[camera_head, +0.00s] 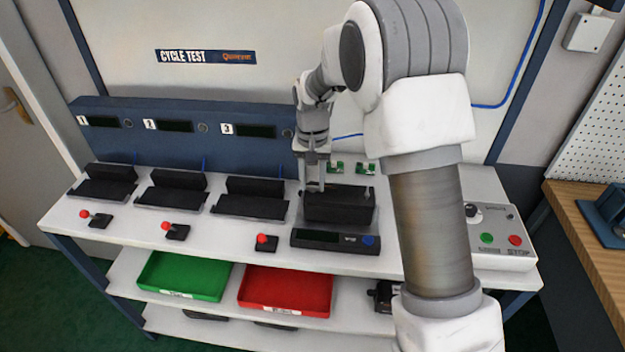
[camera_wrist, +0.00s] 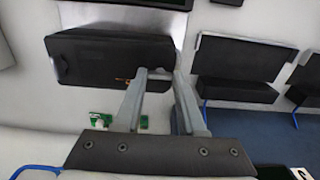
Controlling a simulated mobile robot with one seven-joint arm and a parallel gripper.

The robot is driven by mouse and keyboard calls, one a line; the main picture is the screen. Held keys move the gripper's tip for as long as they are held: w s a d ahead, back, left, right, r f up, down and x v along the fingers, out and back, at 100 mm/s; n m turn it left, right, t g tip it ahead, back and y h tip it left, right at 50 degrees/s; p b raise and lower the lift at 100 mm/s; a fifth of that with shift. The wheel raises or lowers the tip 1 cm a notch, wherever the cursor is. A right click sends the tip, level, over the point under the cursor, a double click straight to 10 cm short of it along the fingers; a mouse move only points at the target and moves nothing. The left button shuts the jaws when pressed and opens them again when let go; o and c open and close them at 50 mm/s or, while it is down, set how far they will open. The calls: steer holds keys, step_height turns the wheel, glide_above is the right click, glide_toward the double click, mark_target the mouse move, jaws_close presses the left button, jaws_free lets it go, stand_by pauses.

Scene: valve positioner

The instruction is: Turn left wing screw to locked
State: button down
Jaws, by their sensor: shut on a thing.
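The valve positioner, a black box (camera_head: 340,208), sits on a low grey-black base (camera_head: 330,240) on the white bench. It also shows in the wrist view (camera_wrist: 100,58), where the picture is turned round. My gripper (camera_head: 314,187) points down at the box's left end, its fingers closed on the left wing screw. In the wrist view the fingertips (camera_wrist: 160,74) meet at that same end of the box. The screw itself is too small and covered by the fingers to make out its angle. A small grey piece, likely the right wing screw (camera_head: 369,193), stands at the right end.
Several black cradles (camera_head: 250,198) stand in a row to the left, with red-knobbed levers (camera_head: 266,241) in front. A panel with green and red buttons (camera_head: 500,240) is at right. Green circuit boards (camera_head: 352,168) lie behind the positioner. Green (camera_head: 185,275) and red bins (camera_head: 287,290) sit below.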

mark_target(313, 186)
stand_by(0.3)
steer(key=shift+c, duration=2.4)
jaws_free()
step_height(313, 186, up, 17)
steer(key=p, duration=0.1)
steer(key=shift+r, duration=0.2)
steer(key=s+d+r+t, duration=0.1)
steer(key=s+d+r, duration=0.25)
steer(key=s, duration=0.35)
steer(key=s+d+r+t, duration=0.2)
steer(key=s+d+r, duration=0.15)
steer(key=s, duration=0.35)
steer(key=s+d+f+n+t, duration=0.1)
steer(key=s, duration=0.6)
steer(key=s+d+f+n+t, duration=0.1)
steer(key=s+d+f, duration=0.1)
steer(key=s, duration=0.5)
steer(key=shift+s+f+t, duration=0.25)
steer(key=shift+s+t, duration=0.05)
steer(key=shift+s, duration=0.05)
